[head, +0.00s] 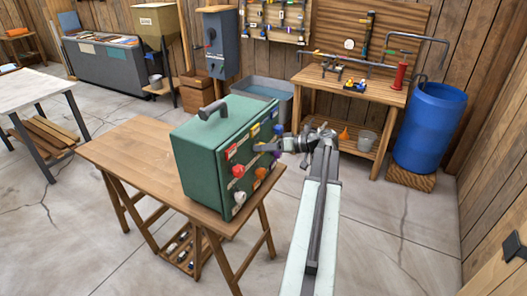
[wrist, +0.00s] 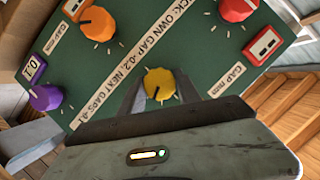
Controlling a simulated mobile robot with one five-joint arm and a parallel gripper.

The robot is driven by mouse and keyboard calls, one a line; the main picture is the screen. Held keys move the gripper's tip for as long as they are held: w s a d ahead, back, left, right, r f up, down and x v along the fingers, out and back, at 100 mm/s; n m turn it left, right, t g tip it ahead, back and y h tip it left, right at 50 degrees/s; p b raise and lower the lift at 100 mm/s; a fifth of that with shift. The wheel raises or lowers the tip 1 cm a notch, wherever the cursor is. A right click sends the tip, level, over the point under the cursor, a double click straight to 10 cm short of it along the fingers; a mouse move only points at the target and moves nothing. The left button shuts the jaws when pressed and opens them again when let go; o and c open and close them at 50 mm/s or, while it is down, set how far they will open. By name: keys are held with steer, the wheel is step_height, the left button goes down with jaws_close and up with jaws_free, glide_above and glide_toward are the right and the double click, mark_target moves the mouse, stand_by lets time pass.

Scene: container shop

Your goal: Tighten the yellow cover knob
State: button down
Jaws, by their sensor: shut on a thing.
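The yellow knob (wrist: 160,84) is on the green panel in the wrist view, with a dark pointer line on its face. My gripper (wrist: 158,92) has its two fingers on either side of the yellow knob and is shut on it. In the head view, my gripper (head: 262,147) reaches the right face of the green case (head: 205,160), which stands on a wooden table (head: 130,160). The yellow knob is mostly hidden by the gripper there.
Other knobs surround it: orange (wrist: 97,23), red (wrist: 236,8) and purple (wrist: 46,97). Labels and printed strips cross the panel. A workbench (head: 350,85) and blue barrel (head: 430,125) stand behind. The floor at front right is open.

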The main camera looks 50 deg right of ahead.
steer(key=shift+f+m+y+b, duration=0.1)
steer(key=shift+m+y+b, duration=0.9)
steer(key=shift+m, duration=0.6)
steer(key=c, duration=0.9)
jaws_free()
steer(key=shift+o, duration=0.2)
steer(key=shift+d, duration=0.1)
steer(key=p+v, duration=0.1)
steer(key=v, duration=0.6)
steer(key=shift+s, duration=0.35)
